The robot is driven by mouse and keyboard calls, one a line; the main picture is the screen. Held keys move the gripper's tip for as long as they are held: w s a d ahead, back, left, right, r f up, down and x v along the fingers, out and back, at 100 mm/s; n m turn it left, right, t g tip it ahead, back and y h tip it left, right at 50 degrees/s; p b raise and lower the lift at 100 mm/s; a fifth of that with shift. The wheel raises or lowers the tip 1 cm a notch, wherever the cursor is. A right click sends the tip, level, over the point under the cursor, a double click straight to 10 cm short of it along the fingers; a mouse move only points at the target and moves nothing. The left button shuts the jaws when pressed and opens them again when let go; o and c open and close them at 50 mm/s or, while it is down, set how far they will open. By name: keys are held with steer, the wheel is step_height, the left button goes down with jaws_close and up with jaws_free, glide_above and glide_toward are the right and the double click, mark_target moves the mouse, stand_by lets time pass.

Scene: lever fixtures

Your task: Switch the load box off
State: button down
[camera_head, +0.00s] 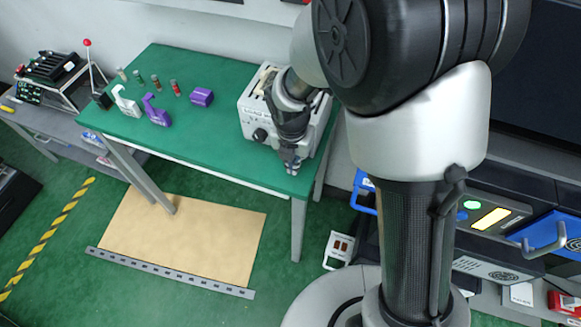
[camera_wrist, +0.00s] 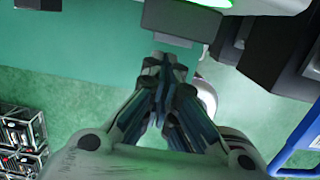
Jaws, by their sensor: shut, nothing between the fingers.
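The load box (camera_head: 250,116) is a light grey case at the right end of the green table, with a dark round knob (camera_head: 260,135) on its front. My arm hides its middle and part of its top, so I cannot make out its lever or switch position. My gripper (camera_head: 291,168) points down at the box's front, near the table's right edge. In the wrist view my gripper (camera_wrist: 166,62) is shut and empty. A grey block (camera_wrist: 187,22) lies just beyond the fingertips there; I cannot tell whether they touch.
The green table (camera_head: 215,150) also holds a purple block (camera_head: 202,97), a purple bracket (camera_head: 156,110), a white bracket (camera_head: 126,102) and several small cylinders. A device with a red-tipped lever (camera_head: 88,44) stands at far left. A blue-handled unit (camera_head: 560,235) is at right.

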steer(key=shift+w+d+p, duration=0.15)
steer(key=shift+w+p, duration=0.1)
steer(key=shift+p, duration=0.05)
steer(key=shift+w+p, duration=0.2)
steer(key=shift+p, duration=0.3)
steer(key=shift+w+f, duration=0.15)
steer(key=shift+f, duration=0.15)
steer(key=shift+r, duration=0.15)
steer(key=shift+r+p, duration=0.7)
steer(key=shift+p, duration=0.35)
